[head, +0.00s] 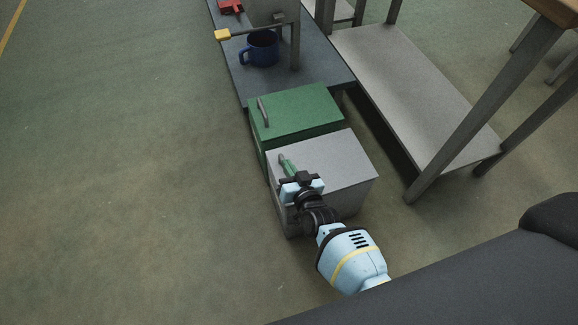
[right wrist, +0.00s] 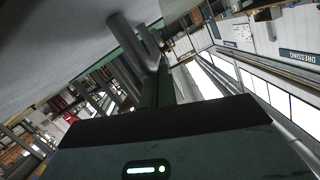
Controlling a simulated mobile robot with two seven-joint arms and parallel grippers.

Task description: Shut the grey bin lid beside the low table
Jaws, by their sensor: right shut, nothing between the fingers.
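The grey bin (head: 345,195) stands on the floor beside the low table (head: 400,85). Its lid (head: 330,155) looks flat and level across the top, with a handle near its left edge. I cannot tell whether a small gap is left under it, as my arm hides part of the front. My right gripper (head: 287,164) is shut and empty, at the lid's left edge by the handle. In the right wrist view the lid's grey surface (right wrist: 50,45) fills the upper left, and the grey handle (right wrist: 128,38) is close to the fingers. My left gripper is not in view.
A green bin (head: 305,112) with a closed-looking lid stands right behind the grey one. Behind it are a dark platform (head: 310,75) and a blue mug (head: 262,47). Table legs (head: 455,130) rise at the right. The floor at left is clear.

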